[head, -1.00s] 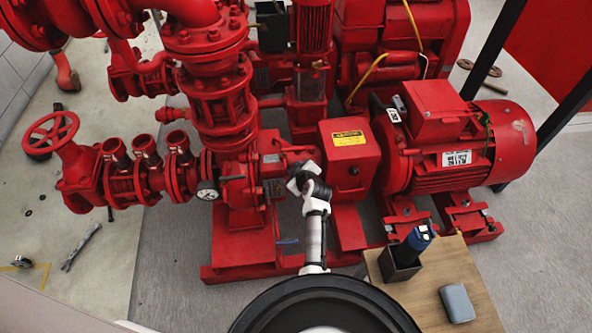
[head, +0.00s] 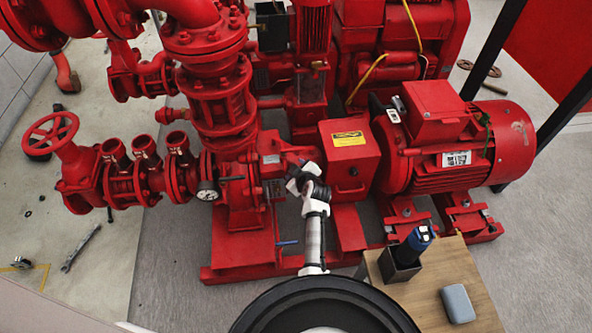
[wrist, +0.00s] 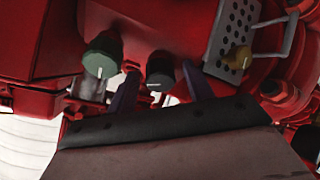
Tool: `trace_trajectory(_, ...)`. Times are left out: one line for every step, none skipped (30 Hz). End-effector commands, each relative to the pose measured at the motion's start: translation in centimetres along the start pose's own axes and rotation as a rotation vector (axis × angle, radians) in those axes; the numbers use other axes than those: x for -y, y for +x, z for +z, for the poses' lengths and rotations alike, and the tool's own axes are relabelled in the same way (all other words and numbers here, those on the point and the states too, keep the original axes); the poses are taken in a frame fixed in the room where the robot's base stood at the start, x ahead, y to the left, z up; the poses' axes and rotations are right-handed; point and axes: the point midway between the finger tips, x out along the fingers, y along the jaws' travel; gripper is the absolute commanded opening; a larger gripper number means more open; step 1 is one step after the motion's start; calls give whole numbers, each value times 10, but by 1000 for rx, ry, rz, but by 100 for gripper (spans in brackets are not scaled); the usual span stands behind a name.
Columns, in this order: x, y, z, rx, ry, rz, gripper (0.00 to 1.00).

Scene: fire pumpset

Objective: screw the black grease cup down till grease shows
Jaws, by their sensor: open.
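The black grease cup (wrist: 160,74) shows in the wrist view as a short dark knob with a pale mark on its lower edge. My gripper (wrist: 160,70) is open, with one finger on each side of the black cup; I cannot tell whether either touches it. A green cup (wrist: 103,54) is to the left and a brass-coloured cup (wrist: 238,58) to the right. In the head view my gripper (head: 298,182) is at the pump's shaft area, and the cups are hidden or too small to tell. I see no grease.
The red guard box (head: 349,160) with a yellow label and the motor (head: 458,150) stand right of my gripper. A pressure gauge (head: 207,195) is to the left. A wooden table (head: 430,290) holds a dark holder with a blue-topped item (head: 419,238) and a grey block (head: 457,303).

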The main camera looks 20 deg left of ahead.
Motion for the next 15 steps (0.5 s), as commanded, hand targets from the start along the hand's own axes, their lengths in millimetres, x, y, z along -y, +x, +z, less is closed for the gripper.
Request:
trace_trajectory(0, 0, 0, 0, 0, 0, 52)
trace_trajectory(0, -1, 0, 0, 0, 0, 52)
trace_trajectory(0, -3, 0, 0, 0, 0, 52)
trace_trajectory(0, -4, 0, 0, 0, 0, 52)
trace_trajectory(0, -7, 0, 0, 1, 0, 52)
trace_trajectory(1, -11, 0, -1, 1, 0, 52)
trace_trajectory(1, -15, 0, -1, 1, 0, 52)
trace_trajectory(0, -19, 0, -1, 1, 1, 52)
trace_trajectory(1, -26, 0, -1, 1, 1, 52)
trace_trajectory(1, -32, 0, 0, 1, 1, 52)
trace_trajectory(0, -38, 0, -1, 2, 2, 52)
trace_trajectory(0, -46, 0, -1, 3, 2, 52)
trace_trajectory(0, -53, 0, 0, 3, 2, 52)
trace_trajectory(1, -60, 1, 0, 3, 1, 52)
trace_trajectory(1, -68, 1, 0, 2, 2, 52)
